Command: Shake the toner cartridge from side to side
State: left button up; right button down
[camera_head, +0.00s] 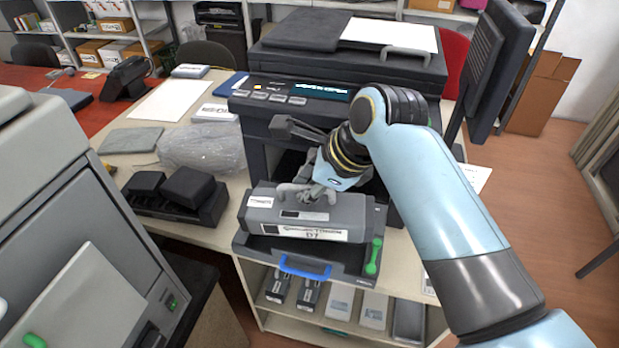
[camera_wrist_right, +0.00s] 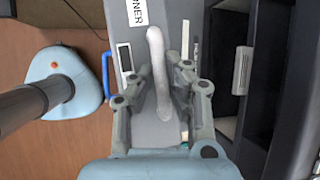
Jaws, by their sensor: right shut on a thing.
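The toner cartridge (camera_head: 325,222) is a long grey box with white labels, lying roughly level in front of the black printer (camera_head: 290,120). It also shows in the right wrist view (camera_wrist_right: 152,128), with a pale raised handle along its top. My right gripper (camera_head: 308,190) comes down from above and is shut on the cartridge's handle; its fingers lie on both sides of the handle in the right wrist view (camera_wrist_right: 160,85). The printer's front flap (camera_head: 262,243) with a blue handle and a green lever is open below the cartridge. My left gripper is in neither view.
A black tray with dark blocks (camera_head: 180,195) and a clear plastic bag (camera_head: 203,147) lie left of the printer. A large grey machine (camera_head: 60,200) stands at the left. Spare boxes (camera_head: 340,300) fill the shelf below. A monitor (camera_head: 490,70) stands at the right.

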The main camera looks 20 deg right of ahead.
aim_at(303, 212)
jog(key=shift+s+a+r, duration=0.3)
jog(key=shift+s+r, duration=0.05)
jog(key=shift+r, duration=0.3)
jog(key=shift+s+a+r, duration=0.25)
jog(key=shift+s+r, duration=0.05)
jog(key=shift+r, duration=0.3)
jog(key=shift+s+a+r, duration=0.15)
jog(key=shift+s+r, duration=0.05)
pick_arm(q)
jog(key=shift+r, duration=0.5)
pick_arm(e)
jog(key=shift+s+a+r, duration=0.15)
jog(key=shift+s+r, duration=0.3)
jog(key=shift+r, duration=0.15)
jog(key=d, duration=0.1)
jog(key=s+d, duration=0.1)
jog(key=d, duration=0.1)
jog(key=s+d, duration=0.1)
jog(key=d, duration=0.1)
jog(key=shift+s+r, duration=0.15)
jog(key=shift+r, duration=0.2)
